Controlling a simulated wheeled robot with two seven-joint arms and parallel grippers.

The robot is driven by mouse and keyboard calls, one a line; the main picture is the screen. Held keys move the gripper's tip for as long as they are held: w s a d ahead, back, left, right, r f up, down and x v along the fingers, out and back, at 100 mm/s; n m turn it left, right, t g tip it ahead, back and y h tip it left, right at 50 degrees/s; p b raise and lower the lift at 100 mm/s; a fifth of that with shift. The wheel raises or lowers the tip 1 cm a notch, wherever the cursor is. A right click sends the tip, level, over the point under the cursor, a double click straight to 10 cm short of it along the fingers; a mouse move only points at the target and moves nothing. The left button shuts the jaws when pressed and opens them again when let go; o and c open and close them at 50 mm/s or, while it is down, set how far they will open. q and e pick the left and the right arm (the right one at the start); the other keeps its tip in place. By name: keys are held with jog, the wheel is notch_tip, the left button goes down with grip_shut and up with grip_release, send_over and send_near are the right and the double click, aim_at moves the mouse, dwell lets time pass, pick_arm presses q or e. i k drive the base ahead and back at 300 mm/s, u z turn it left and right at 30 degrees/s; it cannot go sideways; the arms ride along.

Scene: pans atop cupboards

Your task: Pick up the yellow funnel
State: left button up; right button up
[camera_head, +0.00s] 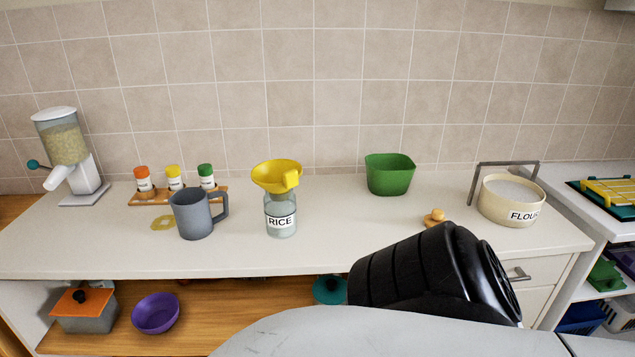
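The yellow funnel (277,177) sits upright in the mouth of a clear glass jar labelled RICE (281,216), in the middle of the white counter. Its wide rim faces up, and a small square tab or handle shows at its front right. Its spout is hidden. No fingers of either gripper show in the head view. A black and grey part of my own arm (430,275) fills the lower right, in front of the counter's edge and apart from the funnel.
A grey mug (193,214) stands left of the jar, with a spice rack (221,192) behind it. A green bowl (391,174) and a flour container (510,203) stand to the right. A grain dispenser (66,145) is far left.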

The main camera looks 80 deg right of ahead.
aim_at(276, 177)
jog(key=k, duration=0.55)
jog(key=z, duration=0.8)
